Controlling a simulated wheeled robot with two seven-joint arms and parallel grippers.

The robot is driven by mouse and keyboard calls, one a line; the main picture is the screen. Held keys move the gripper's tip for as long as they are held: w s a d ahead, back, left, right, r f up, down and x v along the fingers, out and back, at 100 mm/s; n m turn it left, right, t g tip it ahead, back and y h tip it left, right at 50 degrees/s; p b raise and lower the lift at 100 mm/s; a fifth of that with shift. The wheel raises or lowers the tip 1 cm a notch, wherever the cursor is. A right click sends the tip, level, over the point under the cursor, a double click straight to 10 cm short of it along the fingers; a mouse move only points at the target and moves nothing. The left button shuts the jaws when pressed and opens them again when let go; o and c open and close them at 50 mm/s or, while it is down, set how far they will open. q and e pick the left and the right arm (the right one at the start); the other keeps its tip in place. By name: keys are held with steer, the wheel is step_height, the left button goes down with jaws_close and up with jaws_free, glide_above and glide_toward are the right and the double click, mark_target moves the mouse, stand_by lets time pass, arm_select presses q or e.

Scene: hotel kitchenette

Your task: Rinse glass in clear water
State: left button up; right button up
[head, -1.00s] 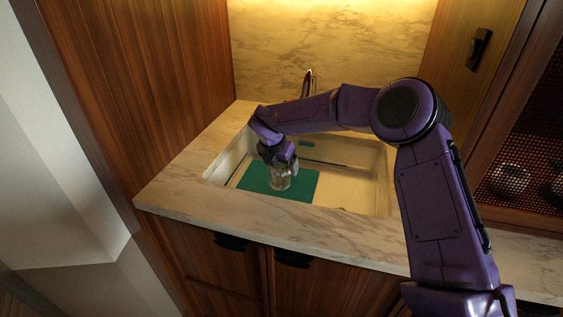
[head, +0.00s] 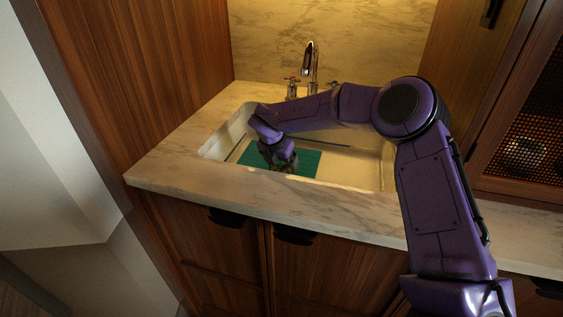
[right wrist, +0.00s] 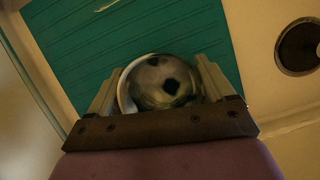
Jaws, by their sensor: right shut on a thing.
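My right gripper (head: 283,167) reaches down into the white sink (head: 360,165), over the green mat (head: 308,160) on its left side. In the right wrist view my right gripper (right wrist: 163,88) has its two fingers on either side of a clear round glass (right wrist: 166,80) and is shut on it. I look down on the glass with the mat (right wrist: 130,35) behind it. I cannot tell whether its base touches the mat. In the head view the glass is mostly hidden by the gripper and the sink's front rim. The tap (head: 311,66) stands behind the sink. My left gripper is out of view.
A dark round drain (right wrist: 299,47) shows beside the mat. The marble counter (head: 185,150) around the sink is clear at left and front. A wooden wall panel (head: 140,80) bounds the left, and a mesh-front cabinet (head: 525,145) stands at the right.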

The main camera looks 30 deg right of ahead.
steer(key=shift+w+a, duration=0.8)
steer(key=shift+w, duration=0.2)
steer(key=shift+w+a, duration=0.8)
steer(key=shift+w, duration=0.15)
steer(key=s+d+b, duration=0.1)
steer(key=s+d, duration=0.2)
steer(key=shift+s, duration=0.25)
steer(key=shift+s+d+r, duration=0.1)
steer(key=shift+s+d, duration=0.05)
steer(key=shift+s, duration=0.05)
step_height(320, 180, up, 22)
steer(key=p, duration=1.4)
